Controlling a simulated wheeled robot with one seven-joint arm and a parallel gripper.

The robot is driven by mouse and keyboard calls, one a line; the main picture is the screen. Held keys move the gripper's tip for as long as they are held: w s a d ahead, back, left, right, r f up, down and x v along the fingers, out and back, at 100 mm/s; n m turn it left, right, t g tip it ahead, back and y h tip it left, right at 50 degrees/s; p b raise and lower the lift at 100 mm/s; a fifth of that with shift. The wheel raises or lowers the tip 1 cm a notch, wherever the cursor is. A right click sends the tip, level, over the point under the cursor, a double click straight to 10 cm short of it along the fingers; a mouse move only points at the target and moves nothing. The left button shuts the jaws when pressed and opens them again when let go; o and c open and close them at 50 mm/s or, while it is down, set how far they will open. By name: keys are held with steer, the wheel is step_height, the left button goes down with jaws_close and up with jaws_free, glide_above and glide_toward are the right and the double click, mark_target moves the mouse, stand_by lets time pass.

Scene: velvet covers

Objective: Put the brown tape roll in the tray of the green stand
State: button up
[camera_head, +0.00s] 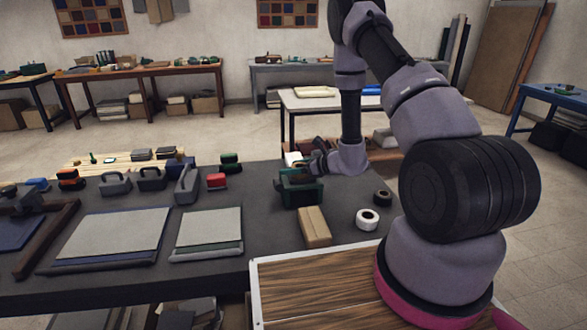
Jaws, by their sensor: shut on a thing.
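The green stand (302,194) stands near the right end of the dark table. My gripper (308,168) reaches in from the right and is low over the stand's top. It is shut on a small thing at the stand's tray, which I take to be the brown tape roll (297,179). The roll is small and partly hidden by the fingers. I cannot tell whether it touches the tray.
A white tape roll (367,219) and a black roll (382,198) lie right of the stand. A cardboard box (314,227) lies in front of it. A white roll (292,158) is behind. Grey boards (209,231) and several tools fill the left.

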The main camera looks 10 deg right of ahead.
steer(key=shift+f, duration=0.15)
steer(key=o, duration=1.2)
steer(key=shift+c, duration=0.2)
